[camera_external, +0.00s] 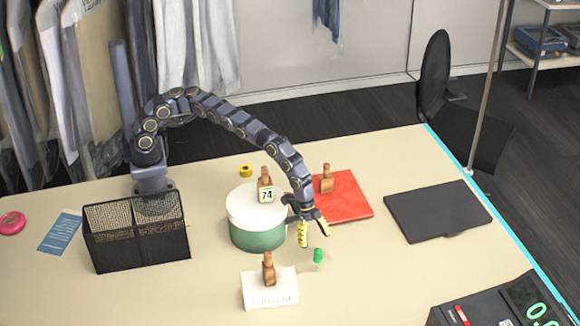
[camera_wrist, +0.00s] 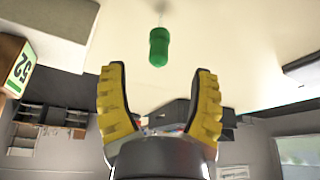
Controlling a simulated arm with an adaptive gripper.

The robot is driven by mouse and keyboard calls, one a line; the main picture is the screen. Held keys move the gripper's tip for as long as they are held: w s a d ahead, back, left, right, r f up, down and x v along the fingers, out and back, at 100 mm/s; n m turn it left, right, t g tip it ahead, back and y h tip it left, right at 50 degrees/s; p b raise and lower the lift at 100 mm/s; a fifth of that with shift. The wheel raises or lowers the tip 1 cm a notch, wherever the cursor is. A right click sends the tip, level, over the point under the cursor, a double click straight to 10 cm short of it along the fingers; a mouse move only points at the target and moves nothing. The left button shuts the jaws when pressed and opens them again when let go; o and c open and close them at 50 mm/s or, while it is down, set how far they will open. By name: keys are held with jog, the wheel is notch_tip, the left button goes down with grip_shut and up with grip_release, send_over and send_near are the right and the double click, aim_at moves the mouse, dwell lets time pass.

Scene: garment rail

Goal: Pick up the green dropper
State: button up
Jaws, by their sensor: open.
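The green dropper (camera_external: 318,255) is a small green piece on the beige table, just right of and below my gripper in the outside view. In the wrist view the dropper (camera_wrist: 159,47) shows beyond the fingertips, centred between them, with a thin pale tip at its upper end. My gripper (camera_external: 315,233) has yellow ridged fingers spread apart and points down at the table. In the wrist view my gripper (camera_wrist: 160,78) is open and empty, and the dropper is apart from both fingers.
A green round box with white lid (camera_external: 258,235) stands left of my gripper. A red flat box (camera_external: 345,195) lies behind it, and a white box (camera_external: 270,288) with a wooden piece (camera_external: 268,268) is in front. A black pad (camera_external: 435,212) lies right. Table between is clear.

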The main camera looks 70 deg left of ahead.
aim_at(317, 248)
jog(key=x, duration=0.5)
jog(key=shift+f, duration=0.25)
jog(key=c, duration=0.9)
jog(key=shift+c, duration=0.2)
